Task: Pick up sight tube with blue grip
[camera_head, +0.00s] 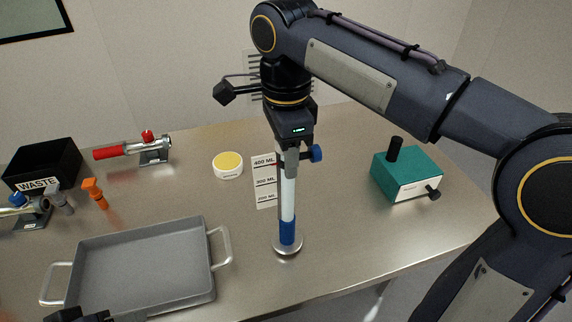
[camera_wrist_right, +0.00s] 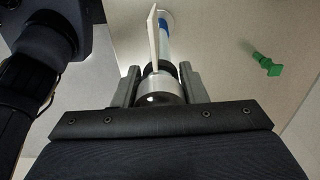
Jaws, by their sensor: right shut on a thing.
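The sight tube (camera_head: 288,190) is a pale, upright tube with a blue grip (camera_head: 288,232) at its lower end. Its foot is at a round metal base (camera_head: 288,248) on the bench; I cannot tell whether it is lifted. My right gripper (camera_head: 291,142) points down from above and is shut on the tube's top end. In the right wrist view the fingers (camera_wrist_right: 160,84) flank a metal cap (camera_wrist_right: 160,97), with the tube running away beyond it. A black part at the lower left edge (camera_head: 80,314) may be my left gripper; its jaws are hidden.
A white scale card (camera_head: 264,182) stands just left of the tube, with a blue knob (camera_head: 316,153) at its right. A grey tray (camera_head: 145,265), yellow-topped dish (camera_head: 228,164), teal box (camera_head: 405,175) and black WASTE bin (camera_head: 42,160) also occupy the bench. The front right is clear.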

